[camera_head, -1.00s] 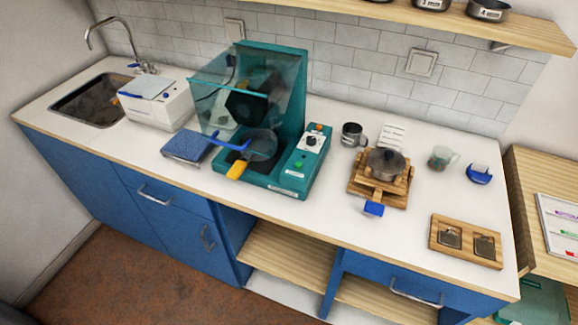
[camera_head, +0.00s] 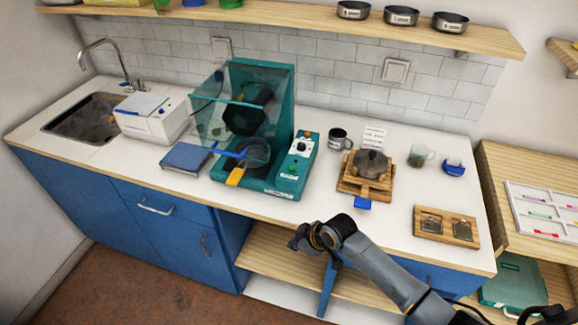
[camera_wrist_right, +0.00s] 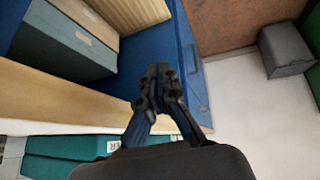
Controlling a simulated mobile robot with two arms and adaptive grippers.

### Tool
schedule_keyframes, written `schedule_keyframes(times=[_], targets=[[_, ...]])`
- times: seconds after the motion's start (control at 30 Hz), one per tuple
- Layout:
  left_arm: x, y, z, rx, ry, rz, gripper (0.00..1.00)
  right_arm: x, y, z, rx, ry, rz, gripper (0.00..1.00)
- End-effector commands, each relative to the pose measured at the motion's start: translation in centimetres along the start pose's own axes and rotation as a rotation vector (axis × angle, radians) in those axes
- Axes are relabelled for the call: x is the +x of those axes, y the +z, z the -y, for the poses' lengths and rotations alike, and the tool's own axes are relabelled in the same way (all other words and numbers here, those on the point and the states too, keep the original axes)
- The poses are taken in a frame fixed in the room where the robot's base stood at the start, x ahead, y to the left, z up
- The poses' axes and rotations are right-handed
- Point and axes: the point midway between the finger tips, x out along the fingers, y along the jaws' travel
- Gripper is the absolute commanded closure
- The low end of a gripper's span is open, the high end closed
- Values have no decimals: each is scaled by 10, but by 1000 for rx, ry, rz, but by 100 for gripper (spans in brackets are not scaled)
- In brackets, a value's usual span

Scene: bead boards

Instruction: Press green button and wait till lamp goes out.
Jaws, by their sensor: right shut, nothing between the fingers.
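The teal machine (camera_head: 277,190) stands on the counter with its clear shield (camera_head: 228,100) raised. Its control panel (camera_head: 294,178) on the right side has a dark knob and a small green button (camera_head: 293,167). A small orange-red spot, perhaps the lamp (camera_head: 307,133), shows at the panel's top; I cannot tell whether it is lit. My right gripper (camera_head: 297,243) is shut and empty in front of the counter edge, below and apart from the panel. Its closed fingers show in the right wrist view (camera_wrist_right: 157,76), with the machine out of that view. My left gripper is not in view.
A wooden stand with a pot (camera_head: 373,161) and a wooden tray (camera_head: 425,232) are to the right. The counter front before the panel is clear.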

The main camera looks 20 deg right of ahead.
Motion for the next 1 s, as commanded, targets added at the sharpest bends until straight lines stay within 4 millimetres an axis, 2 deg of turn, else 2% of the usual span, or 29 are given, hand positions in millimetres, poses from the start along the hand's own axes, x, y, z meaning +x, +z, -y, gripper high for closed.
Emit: schedule_keyframes(times=[0.03,0.17,0.23,0.5,0.7,0.83,1.0], targets=[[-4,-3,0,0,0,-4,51,-18,-25,-4,-54,-7,-25,100],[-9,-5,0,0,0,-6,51,-58,-76,-10,-205,-38,-75,100],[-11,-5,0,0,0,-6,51,-78,-102,-22,-302,-44,-100,100],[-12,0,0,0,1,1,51,-124,-166,-114,-514,10,-167,100],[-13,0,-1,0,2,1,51,-155,-191,-160,-580,56,-197,100],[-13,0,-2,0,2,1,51,-165,-198,-173,-596,71,-207,100],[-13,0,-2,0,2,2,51,-168,-200,-177,-601,76,-210,100]])
